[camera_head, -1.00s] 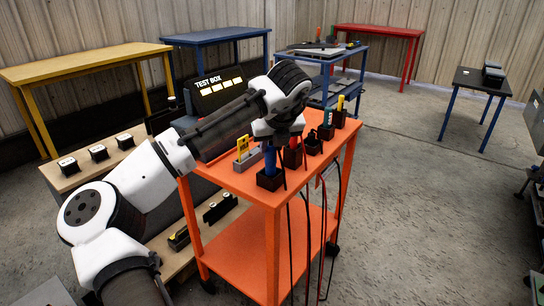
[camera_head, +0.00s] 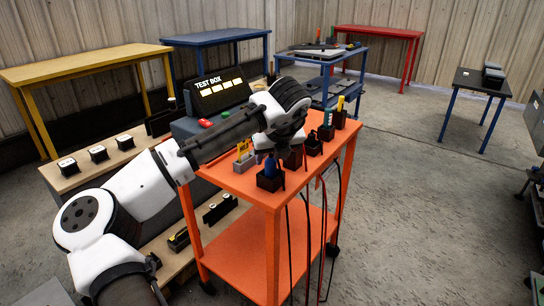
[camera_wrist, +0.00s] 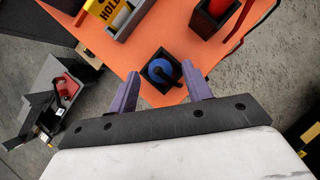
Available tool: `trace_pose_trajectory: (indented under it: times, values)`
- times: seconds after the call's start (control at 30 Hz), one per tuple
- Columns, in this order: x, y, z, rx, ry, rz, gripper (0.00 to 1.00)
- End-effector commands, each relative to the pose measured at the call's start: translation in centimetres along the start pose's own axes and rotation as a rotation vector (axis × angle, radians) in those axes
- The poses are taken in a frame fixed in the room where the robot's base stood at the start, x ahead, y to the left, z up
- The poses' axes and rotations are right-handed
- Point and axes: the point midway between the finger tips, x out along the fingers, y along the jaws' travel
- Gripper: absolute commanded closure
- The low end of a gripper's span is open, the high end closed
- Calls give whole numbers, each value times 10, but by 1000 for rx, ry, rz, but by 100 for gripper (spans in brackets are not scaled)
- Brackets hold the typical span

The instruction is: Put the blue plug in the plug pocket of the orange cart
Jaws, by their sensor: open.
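The blue plug (camera_head: 270,165) stands in a black open-topped box (camera_head: 269,182) at the near corner of the orange cart (camera_head: 236,184). In the wrist view the plug (camera_wrist: 160,71) shows as a round blue top inside the square black box (camera_wrist: 163,93). My gripper (camera_wrist: 160,70) is open, its two purple fingers on either side of the plug in that view, with gaps between. In the head view my gripper (camera_head: 271,156) is just above the box and hides part of the plug. How deep the plug sits is hidden.
A red item (camera_wrist: 217,8) stands in a neighbouring black box. A grey holder with a yellow tag (camera_wrist: 104,9) is close to the left. Several dark cables hang over the cart's front edge. A test box (camera_head: 218,92) stands behind the arm.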

Motion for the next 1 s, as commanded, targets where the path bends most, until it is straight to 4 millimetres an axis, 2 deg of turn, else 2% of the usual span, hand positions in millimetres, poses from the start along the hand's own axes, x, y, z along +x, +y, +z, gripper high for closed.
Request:
trace_pose_trajectory:
  times: [0.3,0.5,0.7,0.93,1.0]
  values:
    - [-64,-1,0,1,-3,-2,51]
    - [-98,0,0,0,-1,0,51]
    - [-112,0,0,1,0,1,51]
    - [-113,-1,0,-2,-2,-4,51]
    - [-115,-6,2,-27,-21,-45,51]
